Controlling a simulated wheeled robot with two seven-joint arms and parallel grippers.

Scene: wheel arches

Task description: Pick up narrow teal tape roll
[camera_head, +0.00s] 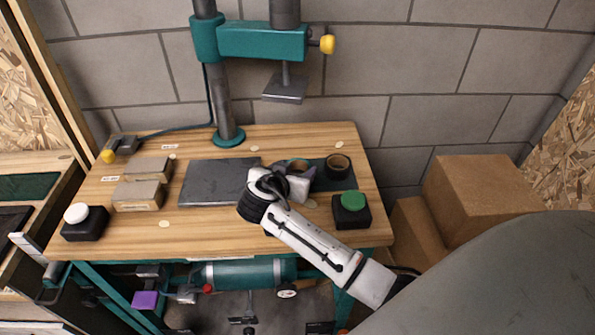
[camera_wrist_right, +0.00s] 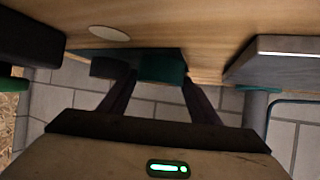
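The narrow teal tape roll (camera_head: 297,163) stands on a dark mat (camera_head: 318,182) near the table's right back; in the head view my right gripper hides much of it, leaving its upper rim with a brown core. In the right wrist view the teal roll (camera_wrist_right: 162,68) shows between the fingertips. My right gripper (camera_head: 296,183) is low at the roll, its fingers (camera_wrist_right: 160,80) apart on either side of it. I cannot tell whether they touch it. My left gripper is not in view.
A dark roll (camera_head: 337,166) stands close to the right, also in the wrist view (camera_wrist_right: 108,68). A black box with a green top (camera_head: 351,209) is nearer. A grey plate (camera_head: 213,182) lies left. A teal press (camera_head: 262,41) rises behind. Cardboard boxes (camera_head: 478,195) stand right of the table.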

